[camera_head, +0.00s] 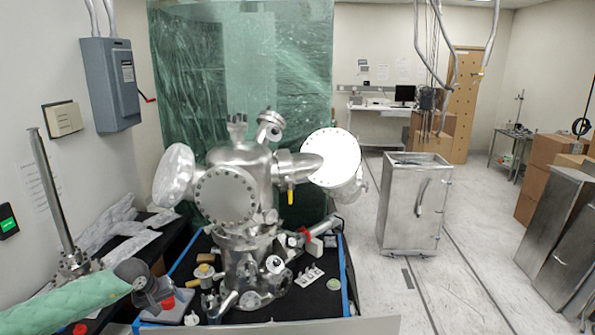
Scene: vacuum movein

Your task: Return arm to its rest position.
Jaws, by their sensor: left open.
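My left arm comes in from the lower left in a pale green quilted sleeve. My left gripper (160,291), dark grey, is at the sleeve's end, over the near left corner of the black-topped table (318,298). It is open, and I see nothing held in it. It is left of and apart from the large steel vacuum chamber (240,160), which stands on the table with round flanges facing several ways. My right gripper is not in view.
Small valves and fittings (310,276) lie around the chamber's foot. A steel rod (52,190) stands on the left bench near my arm. A steel cabinet (408,205) stands right of the table. Open floor (480,245) lies beyond it. Cardboard boxes (545,165) are far right.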

